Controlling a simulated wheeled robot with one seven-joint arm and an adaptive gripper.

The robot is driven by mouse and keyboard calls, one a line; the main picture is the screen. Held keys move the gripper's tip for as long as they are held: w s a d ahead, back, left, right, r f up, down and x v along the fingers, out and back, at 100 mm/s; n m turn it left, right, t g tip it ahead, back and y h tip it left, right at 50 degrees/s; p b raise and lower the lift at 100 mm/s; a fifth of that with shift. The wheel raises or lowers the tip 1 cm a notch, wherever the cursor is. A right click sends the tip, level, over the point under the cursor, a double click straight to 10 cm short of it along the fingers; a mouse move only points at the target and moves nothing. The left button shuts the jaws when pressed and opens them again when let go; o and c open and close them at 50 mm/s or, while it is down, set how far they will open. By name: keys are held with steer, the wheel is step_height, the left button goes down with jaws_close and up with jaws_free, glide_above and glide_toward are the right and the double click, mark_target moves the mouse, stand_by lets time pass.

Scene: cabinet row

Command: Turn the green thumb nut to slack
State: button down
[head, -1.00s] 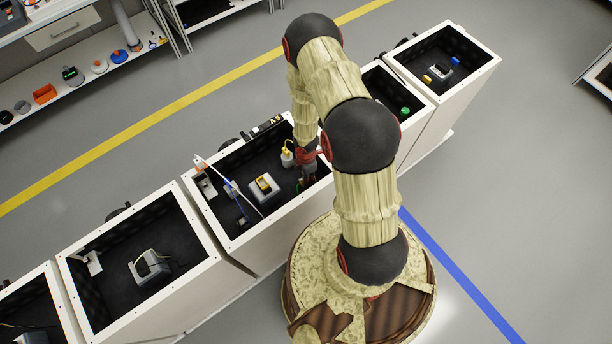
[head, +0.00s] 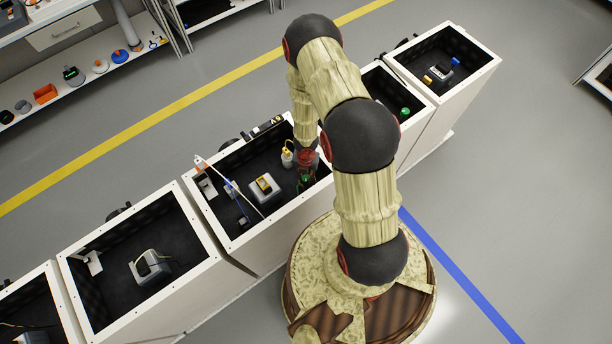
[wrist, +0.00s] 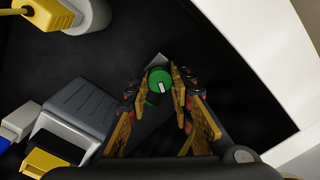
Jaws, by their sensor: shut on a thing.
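The green thumb nut (wrist: 160,80) has a round green head with a white mark on it. In the wrist view it sits between the fingertips of my gripper (wrist: 161,84), which is shut on it. In the head view a bit of the green nut (head: 306,178) shows under the gripper (head: 306,170), inside the middle cabinet (head: 262,228). The lower part of the nut and its mount are mostly hidden by the fingers.
A grey block with a yellow part (head: 264,187) stands left of the gripper in the same cabinet. The cabinet's white wall (wrist: 265,60) is near on the right in the wrist view.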

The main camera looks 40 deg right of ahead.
mark_target(306, 178)
steer(key=n, duration=0.6)
steer(key=shift+s+a+f, duration=0.1)
steer(key=shift+s, duration=0.05)
steer(key=shift+n, duration=0.3)
steer(key=c, duration=1.5)
jaws_free()
steer(key=shift+c, duration=0.2)
steer(key=shift+w+r, duration=0.2)
steer(key=shift+r, duration=3.6)
